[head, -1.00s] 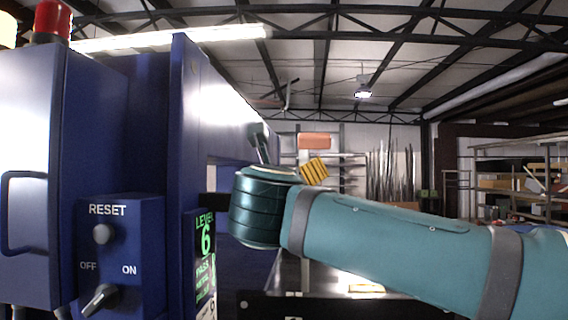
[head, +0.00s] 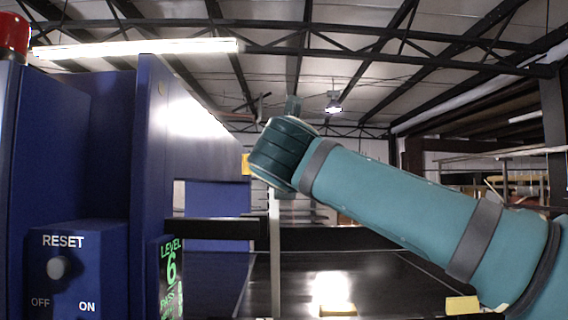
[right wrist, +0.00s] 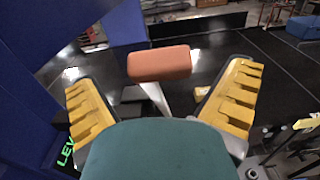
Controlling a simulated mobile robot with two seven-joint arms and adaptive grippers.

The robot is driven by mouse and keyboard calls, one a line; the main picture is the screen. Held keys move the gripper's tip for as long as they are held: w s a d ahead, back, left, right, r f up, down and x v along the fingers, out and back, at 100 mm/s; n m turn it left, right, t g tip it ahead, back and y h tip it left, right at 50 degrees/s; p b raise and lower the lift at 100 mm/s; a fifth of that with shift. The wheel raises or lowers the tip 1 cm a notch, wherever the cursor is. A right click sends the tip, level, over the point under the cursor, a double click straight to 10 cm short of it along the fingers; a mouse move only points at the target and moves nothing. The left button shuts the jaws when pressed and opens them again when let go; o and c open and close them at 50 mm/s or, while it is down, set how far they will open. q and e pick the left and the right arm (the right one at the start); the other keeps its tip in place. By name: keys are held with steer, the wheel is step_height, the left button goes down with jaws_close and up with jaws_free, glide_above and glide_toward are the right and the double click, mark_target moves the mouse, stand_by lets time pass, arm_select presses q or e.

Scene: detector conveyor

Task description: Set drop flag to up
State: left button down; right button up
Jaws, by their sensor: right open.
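An orange padded block, which appears to be the drop flag (right wrist: 160,63), sits on a pale post in the right wrist view. My right gripper (right wrist: 160,88) is open and empty, with a yellow-padded finger on either side of the picture. The flag appears between the fingers and beyond them; I cannot tell the exact gap. In the head view only a yellow bit of my right gripper (head: 246,164) shows past my teal wrist, and the flag is hidden. My left gripper is not in view.
A blue machine cabinet (head: 100,110) stands at the left, with a RESET knob box (head: 70,265) and a green LEVEL 6 display (head: 170,275). A dark, shiny conveyor surface (head: 385,280) stretches across the middle and right. A pale vertical post (head: 275,250) stands below my wrist.

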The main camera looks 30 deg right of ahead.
steer(key=shift+x, duration=1.35)
steer(key=shift+c, duration=0.3)
steer(key=c, duration=1.3)
steer(key=shift+o, duration=0.2)
steer(key=shift+f, duration=0.1)
